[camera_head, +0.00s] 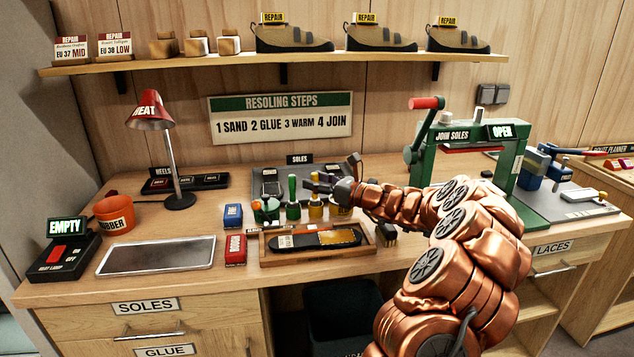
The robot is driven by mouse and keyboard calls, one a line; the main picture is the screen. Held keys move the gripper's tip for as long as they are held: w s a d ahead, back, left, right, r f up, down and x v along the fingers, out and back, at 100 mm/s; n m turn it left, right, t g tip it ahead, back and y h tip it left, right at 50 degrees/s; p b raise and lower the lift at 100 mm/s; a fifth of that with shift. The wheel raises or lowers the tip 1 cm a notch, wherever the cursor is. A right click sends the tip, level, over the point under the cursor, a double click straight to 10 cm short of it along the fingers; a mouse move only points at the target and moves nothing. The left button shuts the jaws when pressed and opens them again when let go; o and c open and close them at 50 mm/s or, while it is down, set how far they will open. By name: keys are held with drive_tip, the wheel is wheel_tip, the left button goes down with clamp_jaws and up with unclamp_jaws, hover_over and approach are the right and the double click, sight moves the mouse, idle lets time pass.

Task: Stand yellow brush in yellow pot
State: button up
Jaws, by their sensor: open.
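A green brush (293,197) stands upright left of the yellow one, beside a green pot (266,211). The wooden tray (318,262) holding a shoe sole lies in front. Blue (233,215) and red (235,250) boxes stand left. A green press (465,150) stands right.

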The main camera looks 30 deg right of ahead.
drive_tip(key=v, duration=1.2)
idle(0.9)
